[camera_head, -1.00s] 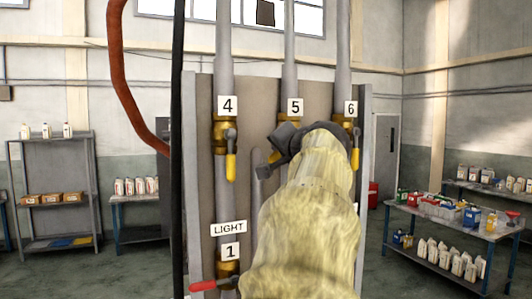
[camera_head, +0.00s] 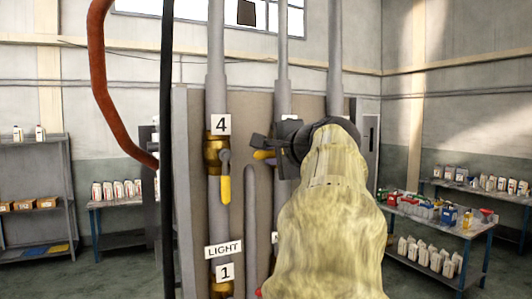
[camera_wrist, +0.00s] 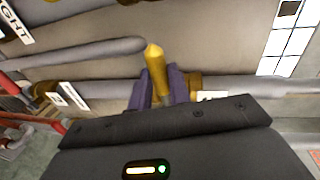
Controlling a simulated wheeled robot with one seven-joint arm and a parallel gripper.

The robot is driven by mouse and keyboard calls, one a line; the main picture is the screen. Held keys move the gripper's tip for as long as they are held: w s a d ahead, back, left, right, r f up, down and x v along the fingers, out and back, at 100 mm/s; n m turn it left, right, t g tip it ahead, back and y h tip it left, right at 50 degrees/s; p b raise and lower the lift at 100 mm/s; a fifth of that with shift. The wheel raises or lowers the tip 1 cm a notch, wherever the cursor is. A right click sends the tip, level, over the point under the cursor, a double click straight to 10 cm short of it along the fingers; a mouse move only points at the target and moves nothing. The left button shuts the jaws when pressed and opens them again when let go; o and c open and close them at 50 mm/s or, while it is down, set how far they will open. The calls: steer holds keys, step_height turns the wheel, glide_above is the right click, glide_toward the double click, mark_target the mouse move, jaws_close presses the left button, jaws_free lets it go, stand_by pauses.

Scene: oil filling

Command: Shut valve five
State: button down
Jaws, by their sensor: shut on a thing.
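My gripper (camera_head: 256,147) is at valve five on the middle pipe (camera_head: 284,90) of the panel. Its purple-grey fingers (camera_wrist: 158,86) are shut on the yellow handle (camera_wrist: 155,62), one on each side. The handle's tip sticks out past them and points across the pipe (camera_wrist: 245,86). In the head view a bit of the yellow handle (camera_head: 263,155) shows below the fingers, pointing left and nearly level. My wrist and arm hide most of valve five's body and its label.
Valve four (camera_head: 217,150) is close on the left, its yellow handle (camera_head: 224,188) hanging down along its pipe. The LIGHT sign (camera_head: 223,250) and label 1 (camera_head: 224,273) are below it. A red-brown hose (camera_head: 103,90) hangs at the left. Tables with bottles stand behind on both sides.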

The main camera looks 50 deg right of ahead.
steer(key=shift+r+m, duration=0.3)
steer(key=c, duration=1.3)
jaws_free()
steer(key=shift+s, duration=0.1)
steer(key=b+v, duration=0.5)
steer(key=v, duration=1.2)
steer(key=shift+s, duration=0.15)
